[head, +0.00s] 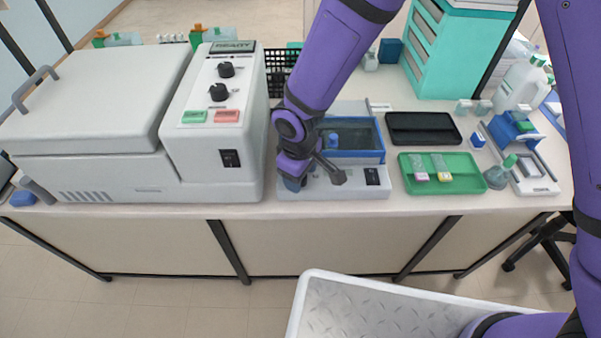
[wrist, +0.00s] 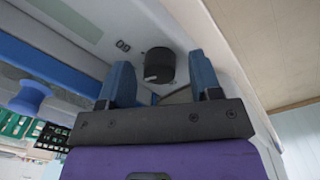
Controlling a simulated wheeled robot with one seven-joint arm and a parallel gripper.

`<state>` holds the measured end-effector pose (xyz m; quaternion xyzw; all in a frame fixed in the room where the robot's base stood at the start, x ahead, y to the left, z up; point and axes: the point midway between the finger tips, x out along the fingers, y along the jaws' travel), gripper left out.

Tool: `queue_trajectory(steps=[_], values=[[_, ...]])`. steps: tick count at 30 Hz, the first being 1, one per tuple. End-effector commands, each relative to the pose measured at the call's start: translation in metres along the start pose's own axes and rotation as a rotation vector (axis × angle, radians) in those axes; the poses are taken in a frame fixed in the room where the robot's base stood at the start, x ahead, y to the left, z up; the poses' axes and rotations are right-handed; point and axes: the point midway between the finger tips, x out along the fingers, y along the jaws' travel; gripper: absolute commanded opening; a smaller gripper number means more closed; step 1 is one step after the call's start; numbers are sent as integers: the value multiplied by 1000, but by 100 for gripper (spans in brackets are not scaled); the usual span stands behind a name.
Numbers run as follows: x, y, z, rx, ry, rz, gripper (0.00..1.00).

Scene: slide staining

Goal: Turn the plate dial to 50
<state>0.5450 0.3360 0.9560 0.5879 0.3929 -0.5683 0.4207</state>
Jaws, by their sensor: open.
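The plate dial (wrist: 159,65) is a black round knob with a pale pointer mark, on the pale front panel of the white hot-plate unit (head: 325,192). It shows in the wrist view just beyond the fingertips; my arm hides it in the head view. My gripper (wrist: 162,80) is open, with one blue finger to the left of the dial and one to the right, and visible gaps on both sides. In the head view, my gripper (head: 292,184) is at the left part of the unit's front. The dial's scale and reading cannot be made out.
A blue-rimmed water bath (head: 357,155) sits on the unit. A large white machine (head: 213,150) stands close on the left. A green tray (head: 440,185) with slides and a black tray (head: 424,128) lie to the right. The bench's front edge is near my gripper.

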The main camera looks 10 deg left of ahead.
Motion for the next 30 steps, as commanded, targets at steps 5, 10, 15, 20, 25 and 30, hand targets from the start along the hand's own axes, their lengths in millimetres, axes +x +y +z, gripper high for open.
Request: queue_trajectory(steps=[5, 10, 15, 20, 25, 30], values=[[-20, 0, -1, 0, 4, 1, 58], [-52, 1, -1, 2, 5, 1, 58], [-82, 0, 0, 0, 4, 1, 58], [-99, 1, 0, 2, 2, 1, 58], [-106, 0, 0, 0, 1, 0, 58], [-107, 0, 0, 0, 1, 0, 58]])
